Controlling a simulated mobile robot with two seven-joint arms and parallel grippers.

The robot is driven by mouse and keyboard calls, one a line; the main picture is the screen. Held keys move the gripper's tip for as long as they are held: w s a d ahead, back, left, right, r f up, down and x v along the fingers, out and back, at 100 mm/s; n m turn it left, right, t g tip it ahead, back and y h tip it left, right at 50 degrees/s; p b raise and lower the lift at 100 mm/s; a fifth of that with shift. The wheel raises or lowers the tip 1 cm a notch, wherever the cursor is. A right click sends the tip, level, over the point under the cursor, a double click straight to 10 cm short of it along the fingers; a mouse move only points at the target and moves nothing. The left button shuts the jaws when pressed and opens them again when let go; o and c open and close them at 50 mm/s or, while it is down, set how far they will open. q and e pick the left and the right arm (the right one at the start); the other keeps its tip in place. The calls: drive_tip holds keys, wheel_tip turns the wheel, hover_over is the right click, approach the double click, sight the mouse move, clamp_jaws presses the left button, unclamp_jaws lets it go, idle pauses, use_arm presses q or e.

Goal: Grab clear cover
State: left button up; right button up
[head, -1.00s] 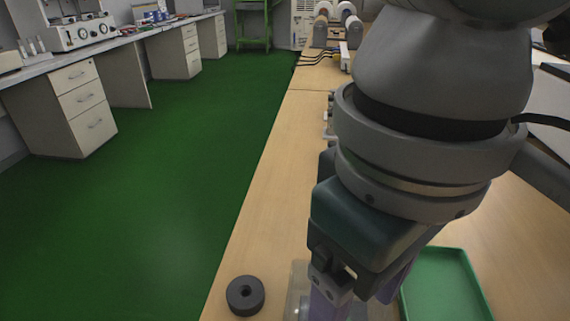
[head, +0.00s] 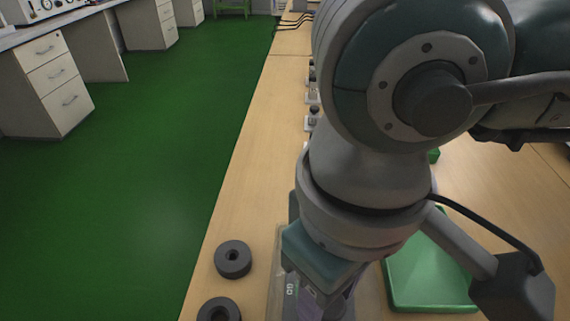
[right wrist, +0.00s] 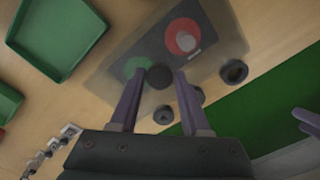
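A clear cover (right wrist: 120,72) lies over a panel with a green disc (right wrist: 137,67) and a red disc (right wrist: 183,37) in the right wrist view. A dark round knob (right wrist: 159,77) shows at the panel's near side. My right gripper (right wrist: 160,74) is open, its purple fingertips on either side of the knob; I cannot tell whether they touch it. In the head view the right gripper (head: 325,304) hides most of the cover, whose left edge (head: 275,285) shows. Purple fingers at the right edge of the wrist view seem to be my left gripper (right wrist: 307,121), partly cut off.
A black ring (head: 233,259) and another black ring (head: 219,310) lie on the wooden table left of the cover. A green tray (head: 425,285) lies right of it. Small devices (head: 313,115) stand farther back. The table's left edge borders the green floor.

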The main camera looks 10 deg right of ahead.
clamp_jaws()
idle(0.9)
